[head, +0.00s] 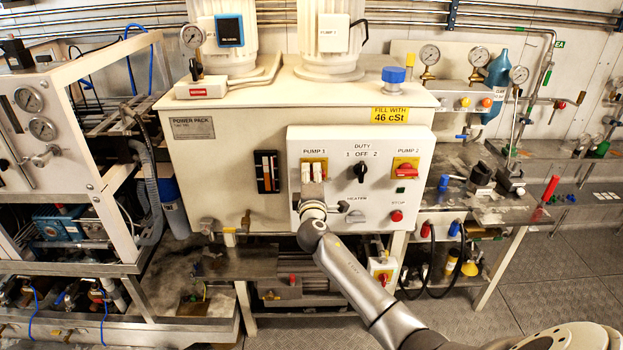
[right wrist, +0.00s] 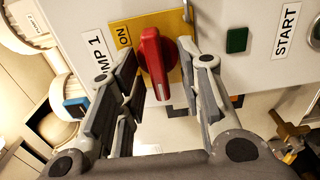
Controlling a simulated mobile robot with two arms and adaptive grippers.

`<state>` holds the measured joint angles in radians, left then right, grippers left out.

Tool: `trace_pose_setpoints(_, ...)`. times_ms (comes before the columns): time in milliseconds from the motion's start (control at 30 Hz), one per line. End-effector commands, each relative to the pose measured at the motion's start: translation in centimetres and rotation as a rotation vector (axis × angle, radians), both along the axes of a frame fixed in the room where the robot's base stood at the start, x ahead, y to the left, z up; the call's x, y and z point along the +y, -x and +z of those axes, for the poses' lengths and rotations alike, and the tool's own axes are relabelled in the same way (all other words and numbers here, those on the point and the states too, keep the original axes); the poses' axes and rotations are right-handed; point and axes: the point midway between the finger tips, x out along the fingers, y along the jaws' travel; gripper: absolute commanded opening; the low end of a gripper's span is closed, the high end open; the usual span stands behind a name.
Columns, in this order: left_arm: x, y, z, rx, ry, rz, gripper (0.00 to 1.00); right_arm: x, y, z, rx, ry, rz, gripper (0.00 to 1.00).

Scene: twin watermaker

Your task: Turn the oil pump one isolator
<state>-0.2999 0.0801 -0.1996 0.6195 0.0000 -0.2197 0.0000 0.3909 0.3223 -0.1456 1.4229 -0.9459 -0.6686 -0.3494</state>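The pump 1 isolator (right wrist: 154,62) is a red rotary handle on a yellow plate (right wrist: 188,22) marked ON, under a PUMP 1 label. In the right wrist view the handle runs nearly along the view's vertical. My right gripper (head: 313,173) is at the isolator on the white control panel (head: 342,200). In the head view it hides most of the handle. In the right wrist view its fingers stand on either side of the handle, open, with small gaps seen beside it. My left gripper is not in view.
To the right on the panel are the black duty selector (head: 361,172), the red pump 2 isolator (head: 405,168) and a red stop button (head: 396,216). A green button (right wrist: 237,40) shows in the right wrist view. A gauge rack (head: 95,170) stands at the left.

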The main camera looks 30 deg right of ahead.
Motion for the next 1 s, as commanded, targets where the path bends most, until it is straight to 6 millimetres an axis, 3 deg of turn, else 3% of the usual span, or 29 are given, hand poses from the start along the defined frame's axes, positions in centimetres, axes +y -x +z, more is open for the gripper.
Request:
trace_pose_setpoints(267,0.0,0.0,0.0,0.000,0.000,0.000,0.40,0.9,1.3,0.0,-0.001,-0.002,0.001,0.34)
trace_pose_setpoints(700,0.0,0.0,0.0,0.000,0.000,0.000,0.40,4.7,7.6,-0.1,0.001,-0.003,0.001,0.34)
trace_pose_setpoints(1000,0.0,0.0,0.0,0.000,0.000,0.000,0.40,6.2,10.1,0.0,0.001,-0.001,0.000,0.34)
